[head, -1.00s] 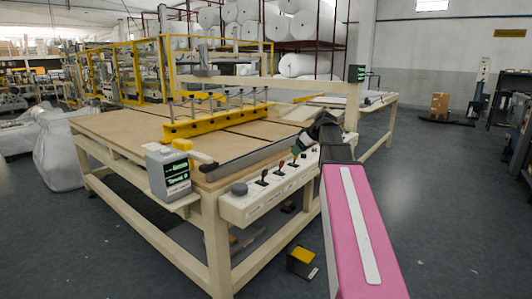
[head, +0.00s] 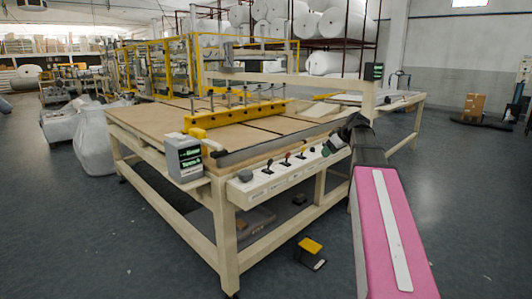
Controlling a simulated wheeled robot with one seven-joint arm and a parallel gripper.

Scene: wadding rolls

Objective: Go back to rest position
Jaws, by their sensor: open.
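My gripper (head: 333,146) is at the end of my pink arm, near the front right corner of the large work table (head: 155,115). It looks dark and small and appears in front of the control panel's right end. Its jaws look open, with nothing seen between them. I cannot tell whether it touches the panel. The control panel (head: 285,170) has several levers and a dark round knob.
A display box (head: 185,158) stands at the table's front left corner. A yellow bar (head: 235,119) crosses the table top. A yellow-topped pedal (head: 311,249) lies on the floor in front. White bags (head: 95,140) stand left.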

